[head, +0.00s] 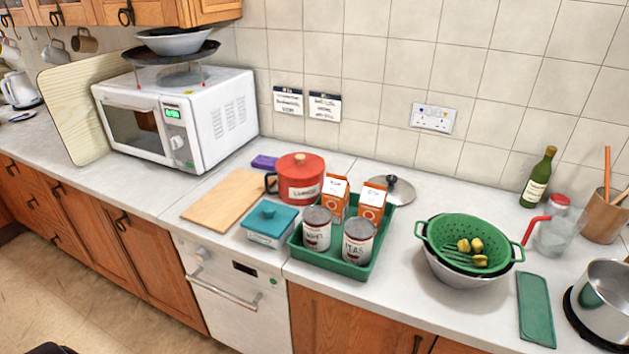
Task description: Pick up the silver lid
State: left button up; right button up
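The silver lid (401,190) lies on the white counter behind the green tray, towards the wall. It is a round metal lid with a dark knob. Its left part is hidden behind an orange and white carton (372,203) standing in the tray. Neither of my grippers can be made out in the head view.
The green tray (345,269) holds two cartons and two cans. A red pot (297,180) stands left of it, near a teal-lidded box (268,222) and a wooden board (224,198). A green colander (488,233) sits in a bowl to the right. Counter between lid and bottle (538,178) is clear.

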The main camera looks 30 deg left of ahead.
aim_at(400, 191)
jog(key=u, duration=0.45)
jog(key=l+z, duration=0.15)
jog(key=z, duration=1.15)
jog(key=u, duration=1.35)
jog(key=i+j, duration=0.35)
jog(key=i, duration=0.1)
